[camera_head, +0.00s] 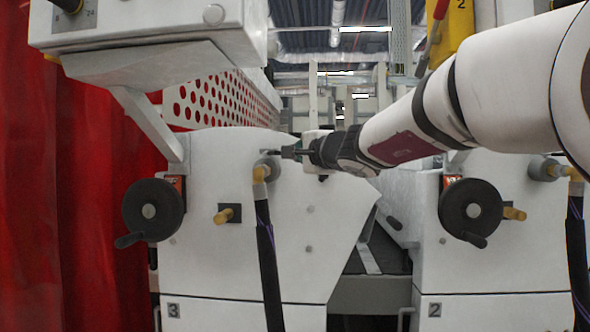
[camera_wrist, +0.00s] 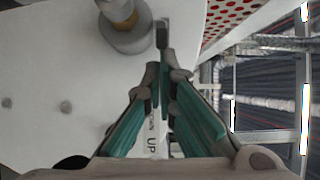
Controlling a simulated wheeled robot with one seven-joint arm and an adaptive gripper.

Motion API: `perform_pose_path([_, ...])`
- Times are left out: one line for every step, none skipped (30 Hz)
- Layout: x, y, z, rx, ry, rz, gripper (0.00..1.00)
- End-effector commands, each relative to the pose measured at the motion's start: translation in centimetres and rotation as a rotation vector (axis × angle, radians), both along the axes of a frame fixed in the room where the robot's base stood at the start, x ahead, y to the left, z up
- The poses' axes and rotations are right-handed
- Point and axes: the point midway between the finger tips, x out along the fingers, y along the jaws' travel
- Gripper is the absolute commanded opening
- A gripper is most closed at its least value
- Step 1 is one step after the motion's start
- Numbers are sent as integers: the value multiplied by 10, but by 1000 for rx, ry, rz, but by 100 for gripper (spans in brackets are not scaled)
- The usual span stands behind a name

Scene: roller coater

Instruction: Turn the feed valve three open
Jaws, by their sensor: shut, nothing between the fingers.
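The unit marked 3 (camera_head: 173,310) stands at left in the head view. On its upper panel is a grey round fitting with a yellowish collar (camera_head: 260,173) and a dark hose hanging below, apparently the feed valve. In the wrist view this fitting (camera_wrist: 128,32) is at the top, with a small grey lever-like bar (camera_wrist: 162,34) to its right. My gripper (camera_head: 290,152) is shut and empty, its tips just right of the fitting. In the wrist view its fingertips (camera_wrist: 164,78) lie just below the bar; I cannot tell whether they touch it.
A black handwheel (camera_head: 153,210) and a brass knob (camera_head: 226,214) are on unit 3's panel. Unit 2 (camera_head: 490,270) has a similar handwheel (camera_head: 470,212) at right. A red curtain (camera_head: 80,190) hangs at far left. A grey box (camera_head: 150,30) overhangs unit 3.

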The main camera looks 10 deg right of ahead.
Motion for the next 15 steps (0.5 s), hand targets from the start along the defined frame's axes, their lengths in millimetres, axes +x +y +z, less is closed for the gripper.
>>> perform_pose_path([-1,5,-3,-1,-2,2,0])
perform_pose_path([-2,7,-3,-1,-3,2,0])
perform_pose_path([-4,11,-3,-2,-5,3,0])
perform_pose_path([-6,14,-3,-2,-4,3,0])
perform_pose_path([-7,17,-3,-1,-3,3,0])
perform_pose_path([-8,20,-3,-1,-3,4,0])
perform_pose_path([-9,23,-2,-2,-4,3,0])
perform_pose_path([-10,25,-2,-1,-3,2,0])
perform_pose_path([-11,29,-2,-1,-3,3,0])
perform_pose_path([-11,32,-2,-2,-3,4,0])
perform_pose_path([-12,34,-2,0,-2,3,0])
perform_pose_path([-12,37,-2,-2,-1,2,0])
perform_pose_path([-13,39,-2,0,-2,3,0])
perform_pose_path([-13,41,-1,-1,-2,3,0])
perform_pose_path([-13,44,-1,0,-2,2,0])
